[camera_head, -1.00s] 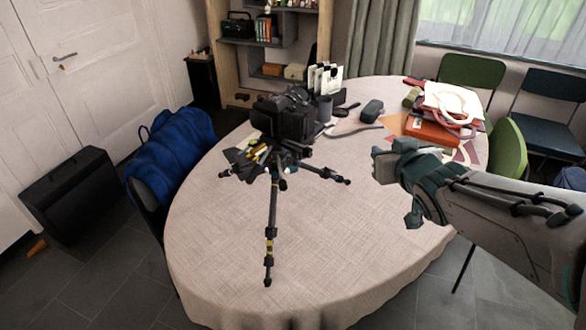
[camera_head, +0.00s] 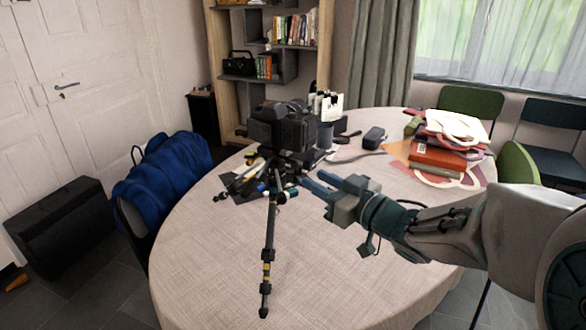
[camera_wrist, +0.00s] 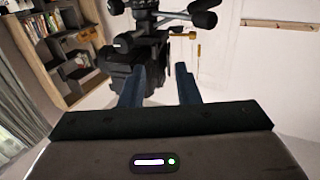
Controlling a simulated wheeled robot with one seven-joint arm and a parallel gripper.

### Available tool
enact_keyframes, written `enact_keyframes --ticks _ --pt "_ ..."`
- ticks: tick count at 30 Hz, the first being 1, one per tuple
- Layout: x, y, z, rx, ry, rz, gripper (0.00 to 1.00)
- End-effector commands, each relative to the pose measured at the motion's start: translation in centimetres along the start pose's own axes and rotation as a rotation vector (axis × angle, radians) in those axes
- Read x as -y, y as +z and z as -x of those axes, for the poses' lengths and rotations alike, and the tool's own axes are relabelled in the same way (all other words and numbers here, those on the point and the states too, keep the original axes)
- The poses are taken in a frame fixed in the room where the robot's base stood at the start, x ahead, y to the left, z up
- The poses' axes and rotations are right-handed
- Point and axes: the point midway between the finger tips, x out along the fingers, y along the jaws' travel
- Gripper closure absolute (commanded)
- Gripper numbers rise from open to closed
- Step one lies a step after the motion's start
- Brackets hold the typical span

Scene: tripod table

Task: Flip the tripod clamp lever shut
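A black tripod (camera_head: 268,240) stands on the round table with its legs splayed, carrying a dark camera (camera_head: 283,127). In the wrist view the picture looks inverted: the tripod (camera_wrist: 150,18) is at the top and the dark camera (camera_wrist: 122,80) lies below it, partly behind a finger. A thin bar with a gold-coloured end (camera_wrist: 188,36) shows there; I cannot tell whether it is the clamp lever, or the lever's position. My gripper (camera_head: 316,181) is just right of the tripod head, blue fingers apart and empty. Its fingers (camera_wrist: 160,80) also show apart in the wrist view.
Pens and small items lie under the tripod. A red box with bags (camera_head: 437,152) and a dark case (camera_head: 374,137) lie behind my arm. A blue jacket (camera_head: 165,175) hangs on a chair at left.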

Motion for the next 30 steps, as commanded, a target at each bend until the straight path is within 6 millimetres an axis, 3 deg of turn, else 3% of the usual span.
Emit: enact_keyframes --ticks 6,12,25,28,30 --pt "0.1 0.1 -4.8 0.002 -0.003 0.0 0.71" --pt "0.0 0.0 -7.5 0.001 0.0 0.0 0.71" --pt "0.0 0.0 -8.5 0.0 0.002 -0.001 0.71" --pt "0.0 0.0 -8.5 0.0 0.002 -0.001 0.96" --pt "0.0 0.0 -8.5 0.0 0.001 0.0 1.0"
